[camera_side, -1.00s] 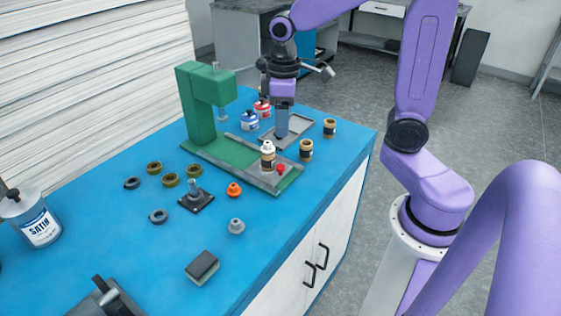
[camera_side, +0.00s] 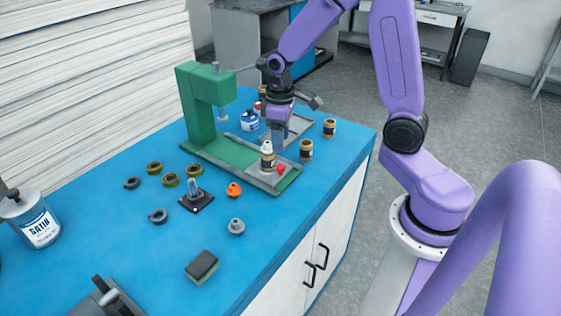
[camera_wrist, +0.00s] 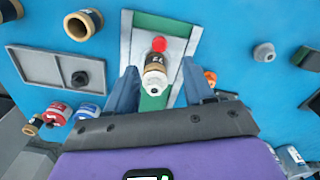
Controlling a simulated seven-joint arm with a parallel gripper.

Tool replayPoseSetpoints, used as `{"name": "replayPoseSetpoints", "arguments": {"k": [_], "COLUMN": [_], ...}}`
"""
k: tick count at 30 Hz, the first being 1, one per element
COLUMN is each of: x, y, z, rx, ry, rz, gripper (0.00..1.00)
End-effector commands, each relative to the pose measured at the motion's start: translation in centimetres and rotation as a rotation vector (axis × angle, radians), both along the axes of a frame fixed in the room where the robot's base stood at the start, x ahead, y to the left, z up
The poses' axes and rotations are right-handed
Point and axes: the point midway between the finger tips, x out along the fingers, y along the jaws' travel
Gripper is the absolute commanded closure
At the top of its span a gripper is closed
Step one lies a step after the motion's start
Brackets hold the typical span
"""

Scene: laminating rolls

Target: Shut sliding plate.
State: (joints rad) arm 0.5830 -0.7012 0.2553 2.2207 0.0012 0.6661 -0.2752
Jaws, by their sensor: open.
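The sliding plate (camera_side: 287,182) is a grey plate on the base of the green press (camera_side: 203,110); it also shows in the wrist view (camera_wrist: 188,40). Its red knob (camera_side: 281,169) is at the right end, and in the wrist view the knob (camera_wrist: 158,44) is beyond the bottle. My gripper (camera_side: 279,143) is just behind the bottle. In the wrist view the open fingers of my gripper (camera_wrist: 160,90) appear on either side of the bottle (camera_wrist: 155,75); contact cannot be told.
A grey tray (camera_side: 299,126) lies behind the press plate. Rings, an orange knob (camera_side: 234,189) and a grey fitting (camera_side: 236,227) lie in front. The blue bench's right front is clear.

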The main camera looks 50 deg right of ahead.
Motion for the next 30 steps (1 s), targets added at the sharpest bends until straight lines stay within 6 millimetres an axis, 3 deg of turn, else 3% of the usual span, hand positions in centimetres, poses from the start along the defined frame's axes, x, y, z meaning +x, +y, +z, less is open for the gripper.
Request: {"name": "replayPoseSetpoints", "arguments": {"k": [9,15,30], "x": [-0.1,0.0,0.0], "y": [0.0,0.0,0.0], "z": [-5.2,-7.3,-8.4], "rx": [0.0,0.0,0.001], "ry": [0.005,0.002,-0.001], "rz": [0.001,0.0,0.0], "gripper": [0.47,0.47,0.47]}}
